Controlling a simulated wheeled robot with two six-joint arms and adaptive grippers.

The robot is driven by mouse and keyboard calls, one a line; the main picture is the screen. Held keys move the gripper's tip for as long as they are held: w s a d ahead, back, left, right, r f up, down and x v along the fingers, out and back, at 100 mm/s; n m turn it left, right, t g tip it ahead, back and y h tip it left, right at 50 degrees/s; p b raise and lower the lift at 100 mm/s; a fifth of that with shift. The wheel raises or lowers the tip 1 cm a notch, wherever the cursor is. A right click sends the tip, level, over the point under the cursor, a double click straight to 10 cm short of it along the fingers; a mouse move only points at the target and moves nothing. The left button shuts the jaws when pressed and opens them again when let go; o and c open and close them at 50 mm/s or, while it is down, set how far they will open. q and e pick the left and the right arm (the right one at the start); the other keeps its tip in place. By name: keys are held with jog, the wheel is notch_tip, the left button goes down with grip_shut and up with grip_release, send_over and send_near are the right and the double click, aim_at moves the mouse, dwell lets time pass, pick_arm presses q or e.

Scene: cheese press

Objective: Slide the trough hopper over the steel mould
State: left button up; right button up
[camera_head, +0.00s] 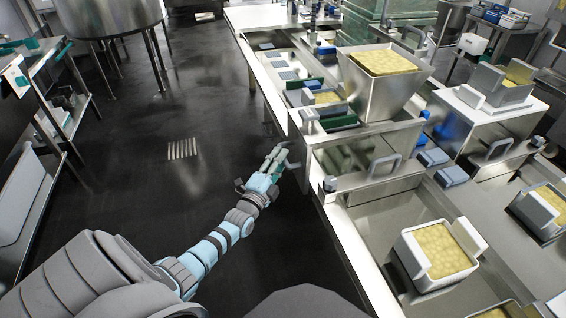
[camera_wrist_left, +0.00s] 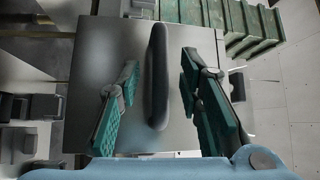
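The steel trough hopper (camera_head: 375,100), filled with pale yellow curd (camera_head: 384,62), stands on the bench right of and beyond my left gripper. My left gripper (camera_head: 274,160) is beside the bench's left edge, next to a grey handle (camera_head: 291,160). In the left wrist view, a dark upright handle (camera_wrist_left: 157,75) on a steel plate (camera_wrist_left: 112,60) lies between the green-padded fingers of the open gripper (camera_wrist_left: 157,100), with gaps on both sides. A square mould (camera_head: 410,256) with curd sits in a nearer bench basin; I cannot tell whether it is the task's mould. My right gripper is out of view.
Another curd-filled mould (camera_head: 326,98) stands left of the hopper. A second grey handle (camera_head: 384,166) rises from the bench in front of it. A shelf rack (camera_head: 40,120) stands at the left. The dark floor (camera_head: 140,190) between is clear.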

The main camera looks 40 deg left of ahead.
pick_arm(q)
jog(key=shift+b+x, duration=0.45)
jog(key=shift+x, duration=0.6)
jog(key=shift+w, duration=0.25)
jog(key=c, duration=0.7)
grip_shut()
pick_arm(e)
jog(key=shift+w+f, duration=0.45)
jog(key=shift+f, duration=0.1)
